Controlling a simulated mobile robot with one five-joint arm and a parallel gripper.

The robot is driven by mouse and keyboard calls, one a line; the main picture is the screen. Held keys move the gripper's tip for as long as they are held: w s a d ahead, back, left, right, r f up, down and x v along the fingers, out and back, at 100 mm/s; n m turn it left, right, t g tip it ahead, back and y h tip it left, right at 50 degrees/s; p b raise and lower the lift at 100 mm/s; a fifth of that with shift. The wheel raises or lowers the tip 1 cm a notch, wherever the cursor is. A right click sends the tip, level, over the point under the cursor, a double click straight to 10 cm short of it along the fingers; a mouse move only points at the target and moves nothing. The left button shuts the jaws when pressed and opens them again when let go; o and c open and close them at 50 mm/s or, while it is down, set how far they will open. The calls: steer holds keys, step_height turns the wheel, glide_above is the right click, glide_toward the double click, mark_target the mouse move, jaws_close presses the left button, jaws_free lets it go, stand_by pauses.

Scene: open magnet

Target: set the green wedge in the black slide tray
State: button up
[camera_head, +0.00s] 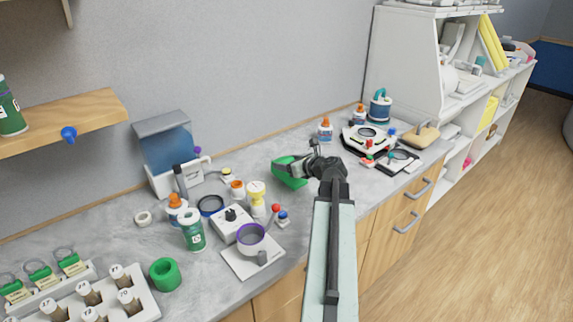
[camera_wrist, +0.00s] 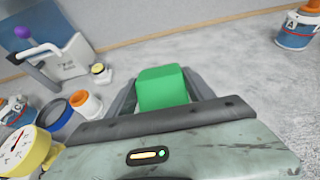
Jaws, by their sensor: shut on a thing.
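The green wedge (camera_head: 289,178) is held by my gripper (camera_head: 296,167) over the middle of the counter. In the wrist view the green wedge (camera_wrist: 162,88) sits between the two dark fingers of my gripper (camera_wrist: 163,95), which are shut on it. I cannot tell whether the wedge touches the counter. A dark flat tray (camera_head: 386,167), which looks like the black slide tray, lies to the right near the counter's front edge. A round thing lies on it or beside it; I cannot tell which. The tray is not in the wrist view.
A white device (camera_head: 358,143) with small red and blue knobs stands just left of the dark tray. A tan object (camera_head: 424,136) and glue bottles stand behind. A purple-ringed stand (camera_head: 252,250) and several bottles crowd the counter left of my gripper. Bare counter lies between.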

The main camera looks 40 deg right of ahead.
mark_target(287, 162)
step_height(287, 162, up, 8)
steer(key=p, duration=0.6)
steer(key=shift+f, duration=0.35)
steer(key=shift+s+f, duration=0.1)
